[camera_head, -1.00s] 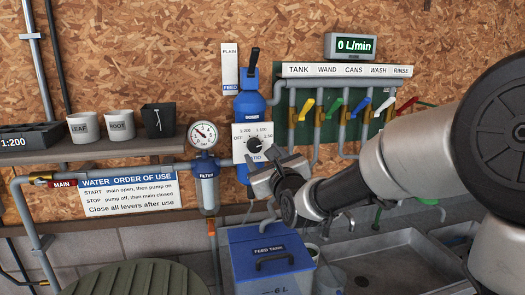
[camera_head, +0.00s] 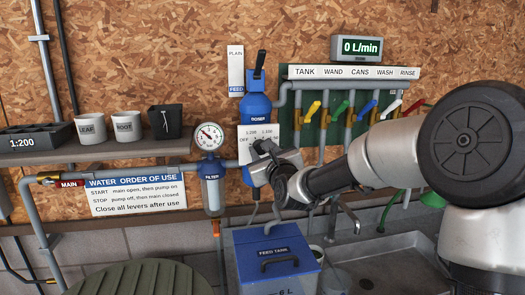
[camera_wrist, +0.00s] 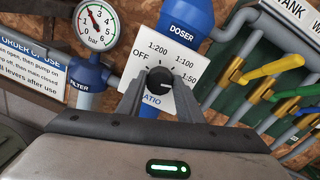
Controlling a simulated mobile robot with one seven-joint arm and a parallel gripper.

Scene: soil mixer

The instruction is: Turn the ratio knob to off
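The ratio knob (camera_wrist: 159,80) is a round black knob on a white dial plate (camera_wrist: 176,104) marked OFF, 1:200, 1:100 and 1:50. A small light mark on the knob seems to face right, towards 1:50. The plate sits on the blue doser (camera_wrist: 187,22), which also shows in the head view (camera_head: 256,106). My gripper (camera_wrist: 159,88) is at the dial, with one finger on each side of the knob. The fingers are apart; I cannot tell whether they touch it. In the head view my gripper (camera_head: 262,158) hides the knob and the plate's lower part.
A pressure gauge (camera_head: 209,136) and filter (camera_head: 211,190) stand close left of the dial. Coloured levers (camera_head: 340,108) and pipes are to the right. The blue feed tank (camera_head: 272,255) is below. A shelf (camera_head: 60,157) with pots is at left.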

